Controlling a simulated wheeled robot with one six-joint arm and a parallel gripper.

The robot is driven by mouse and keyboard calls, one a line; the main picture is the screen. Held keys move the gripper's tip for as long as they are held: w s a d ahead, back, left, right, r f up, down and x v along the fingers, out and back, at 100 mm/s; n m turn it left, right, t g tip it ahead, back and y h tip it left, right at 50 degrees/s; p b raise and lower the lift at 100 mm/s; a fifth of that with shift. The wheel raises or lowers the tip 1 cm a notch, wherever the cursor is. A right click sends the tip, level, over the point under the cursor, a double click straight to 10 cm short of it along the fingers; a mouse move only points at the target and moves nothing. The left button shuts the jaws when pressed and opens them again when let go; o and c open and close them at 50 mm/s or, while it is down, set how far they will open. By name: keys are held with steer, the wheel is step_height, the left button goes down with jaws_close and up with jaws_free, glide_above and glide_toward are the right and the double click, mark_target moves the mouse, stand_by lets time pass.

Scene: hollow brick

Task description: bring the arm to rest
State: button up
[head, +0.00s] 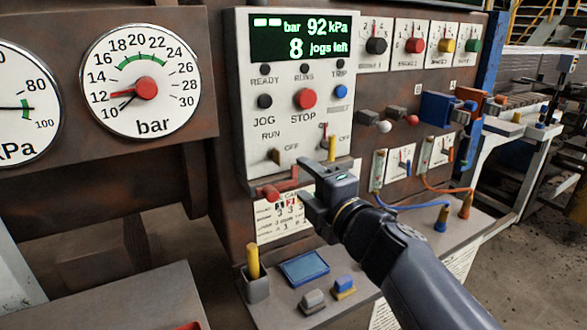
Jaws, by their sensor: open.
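My gripper (306,186) is open at the end of my dark arm, which comes in from the lower right. It is in front of the lower edge of the white control panel (290,110). A red lever or handle (277,188) lies just left of its fingers; I cannot tell whether they touch it. My gripper and arm hide part of the panel's lower edge and the paper card (268,222) below.
A ledge (285,285) below holds a yellow peg in a grey holder (257,287), a blue tray (304,268) and small blocks. Gauges (140,82) are at left. Cables (420,203) and plugs are right of my arm. Open floor (535,270) shows at far right.

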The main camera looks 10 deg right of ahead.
mark_target(280, 160)
steer(key=b+x, duration=0.1)
steer(key=x, duration=0.9)
steer(key=shift+w+a+b, duration=0.15)
steer(key=shift+w+b, duration=0.2)
steer(key=shift+b, duration=0.05)
steer(key=shift+s, duration=0.1)
